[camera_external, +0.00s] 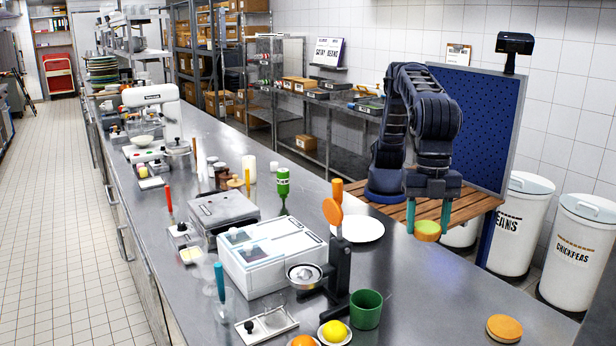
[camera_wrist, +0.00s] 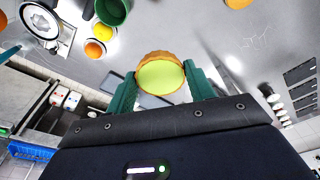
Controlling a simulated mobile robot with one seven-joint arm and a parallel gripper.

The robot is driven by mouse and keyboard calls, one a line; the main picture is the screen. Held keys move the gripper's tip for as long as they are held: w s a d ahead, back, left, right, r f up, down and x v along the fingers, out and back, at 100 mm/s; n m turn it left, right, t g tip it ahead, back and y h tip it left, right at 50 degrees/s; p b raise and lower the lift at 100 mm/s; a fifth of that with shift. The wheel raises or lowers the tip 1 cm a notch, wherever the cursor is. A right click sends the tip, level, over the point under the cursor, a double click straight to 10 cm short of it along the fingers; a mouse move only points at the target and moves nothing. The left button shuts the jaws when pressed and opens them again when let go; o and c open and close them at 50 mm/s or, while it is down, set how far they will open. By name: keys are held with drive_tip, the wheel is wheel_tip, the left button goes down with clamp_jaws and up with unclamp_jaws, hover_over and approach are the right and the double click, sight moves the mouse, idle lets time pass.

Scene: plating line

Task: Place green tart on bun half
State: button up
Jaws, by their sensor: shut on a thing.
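My gripper (camera_external: 428,217) has teal fingers and is shut on the green tart (camera_external: 427,231), a small orange-brown crust with a pale green top. It holds the tart in the air above the steel counter. In the wrist view the tart (camera_wrist: 160,74) sits between the two fingertips, green face toward the camera. The bun half (camera_external: 504,328), a flat round orange-brown piece, lies on the counter at the lower right, apart from the tart. It also shows at the top edge of the wrist view (camera_wrist: 238,3), partly cut off.
A green cup (camera_external: 366,309), a lemon (camera_external: 334,331) on a saucer, an orange (camera_external: 303,341) and a citrus press (camera_external: 338,262) stand left of the bun half. A white plate (camera_external: 357,228) lies behind. The counter (camera_external: 440,300) around the bun half is clear.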

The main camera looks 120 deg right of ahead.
drive_tip(key=s+a+n, duration=0.1)
drive_tip(key=s+a, duration=0.6)
drive_tip(key=s, duration=0.3)
drive_tip(key=s+a+n, duration=0.2)
drive_tip(key=s+a, duration=0.5)
drive_tip(key=s, duration=0.2)
hover_over(507, 324)
wheel_tip(507, 324, down, 5)
drive_tip(key=f, duration=2)
drive_tip(key=shift+d+f, duration=0.15)
drive_tip(key=shift+d, duration=0.1)
drive_tip(key=shift+o, duration=1.2)
drive_tip(key=shift+f, duration=0.1)
drive_tip(key=o, duration=0.4)
drive_tip(key=shift+o, duration=0.2)
wheel_tip(507, 324, up, 12)
drive_tip(key=d, duration=0.1)
drive_tip(key=shift+s+d, duration=0.35)
